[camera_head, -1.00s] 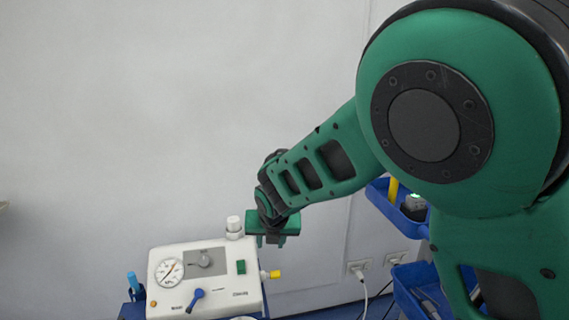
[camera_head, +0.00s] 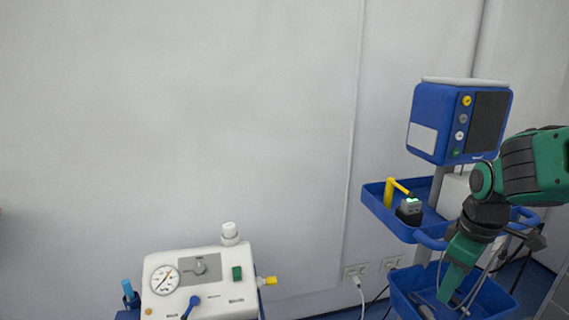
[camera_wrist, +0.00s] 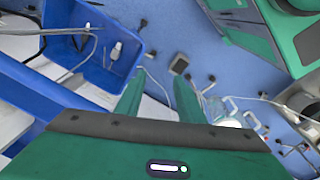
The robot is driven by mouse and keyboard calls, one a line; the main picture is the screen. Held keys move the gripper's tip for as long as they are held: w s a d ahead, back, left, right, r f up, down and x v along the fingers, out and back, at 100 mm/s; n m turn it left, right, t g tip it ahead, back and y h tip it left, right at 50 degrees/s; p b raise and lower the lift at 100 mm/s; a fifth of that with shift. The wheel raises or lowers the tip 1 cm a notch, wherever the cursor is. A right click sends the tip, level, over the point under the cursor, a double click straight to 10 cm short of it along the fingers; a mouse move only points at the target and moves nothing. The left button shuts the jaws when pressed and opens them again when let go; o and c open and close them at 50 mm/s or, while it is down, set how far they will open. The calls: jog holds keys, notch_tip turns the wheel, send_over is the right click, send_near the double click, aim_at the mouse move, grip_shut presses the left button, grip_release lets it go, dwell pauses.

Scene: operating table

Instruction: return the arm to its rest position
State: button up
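My green arm (camera_head: 535,170) is folded in at the right edge of the head view. My gripper (camera_head: 448,296) hangs down at its end, in front of the blue trolley's lower bin. In the wrist view my gripper (camera_wrist: 160,85) shows two green fingers spread apart, with only blue floor and a bit of white between them. It is open and holds nothing. In the head view its fingertips overlap the lower bin, and I cannot tell how close they are to it.
A white suction unit (camera_head: 225,262) stands lower left. Cables hang near the wall sockets.

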jog(key=s+d+m, duration=0.2)
jog(key=s+m, duration=0.5)
jog(key=s, duration=0.1)
jog(key=s+d+m+g, duration=0.1)
jog(key=s+d+m, duration=0.2)
jog(key=s+m, duration=0.4)
jog(key=shift+s+d+r, duration=0.2)
jog(key=shift+s+r, duration=0.25)
jog(key=shift+s, duration=0.65)
